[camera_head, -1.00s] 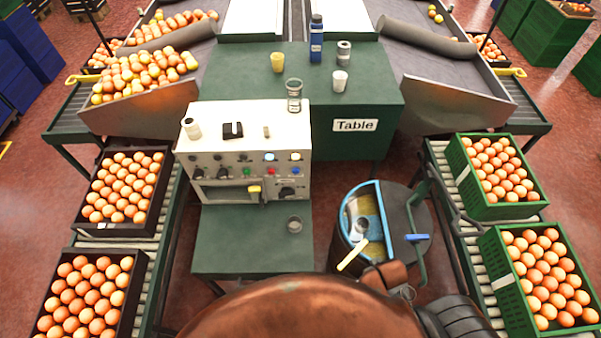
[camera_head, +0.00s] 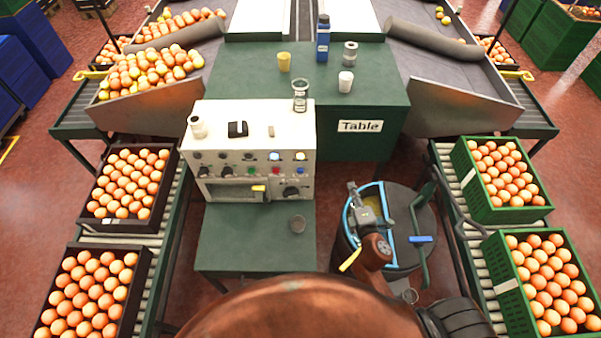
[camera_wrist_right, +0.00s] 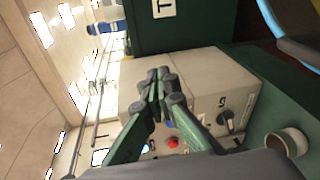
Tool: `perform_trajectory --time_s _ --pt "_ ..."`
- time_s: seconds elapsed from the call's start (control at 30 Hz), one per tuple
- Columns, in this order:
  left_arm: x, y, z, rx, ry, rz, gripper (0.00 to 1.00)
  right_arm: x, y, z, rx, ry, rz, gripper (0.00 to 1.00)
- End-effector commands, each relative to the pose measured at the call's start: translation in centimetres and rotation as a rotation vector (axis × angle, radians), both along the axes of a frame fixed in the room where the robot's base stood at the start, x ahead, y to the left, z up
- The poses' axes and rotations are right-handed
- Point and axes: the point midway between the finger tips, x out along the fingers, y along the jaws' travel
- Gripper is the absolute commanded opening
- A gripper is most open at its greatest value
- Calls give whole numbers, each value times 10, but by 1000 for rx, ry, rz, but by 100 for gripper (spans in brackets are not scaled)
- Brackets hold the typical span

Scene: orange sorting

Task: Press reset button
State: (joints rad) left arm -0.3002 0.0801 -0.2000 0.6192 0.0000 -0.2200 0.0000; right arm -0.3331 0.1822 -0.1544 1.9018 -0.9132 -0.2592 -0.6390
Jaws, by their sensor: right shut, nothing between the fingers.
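The white control box (camera_head: 215,120) stands on the green table, with lamps, knobs and small buttons on its front. A red button (camera_head: 275,171) and a blue button (camera_head: 301,171) sit at the right of its lower row. No reset label is readable. In the wrist view a red button (camera_wrist_right: 172,142) shows below the fingers, on the box (camera_wrist_right: 205,75). My right gripper (camera_head: 352,186) is shut and empty, right of the box and apart from it, above the round bin. Its fingertips (camera_wrist_right: 160,73) meet in the wrist view. My left gripper is not in view.
A glass (camera_head: 300,98) stands on the box's back right. Crates of oranges flank both sides.

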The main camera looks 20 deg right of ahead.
Motion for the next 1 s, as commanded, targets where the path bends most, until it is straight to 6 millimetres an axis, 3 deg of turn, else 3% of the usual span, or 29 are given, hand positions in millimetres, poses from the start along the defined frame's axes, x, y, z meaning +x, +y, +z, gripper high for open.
perform_trajectory --time_s 0.1,0.2,0.33,0.53,1.0 --pt "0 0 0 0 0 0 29 21 67 6 -318 -76 271 0" --pt "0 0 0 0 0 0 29 23 117 -2 -524 -123 461 0" --pt "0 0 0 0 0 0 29 17 158 -18 -692 -159 631 0" --pt "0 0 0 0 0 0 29 11 178 -30 -778 -179 723 0" --pt "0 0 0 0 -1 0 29 19 176 -29 -776 -179 723 0"
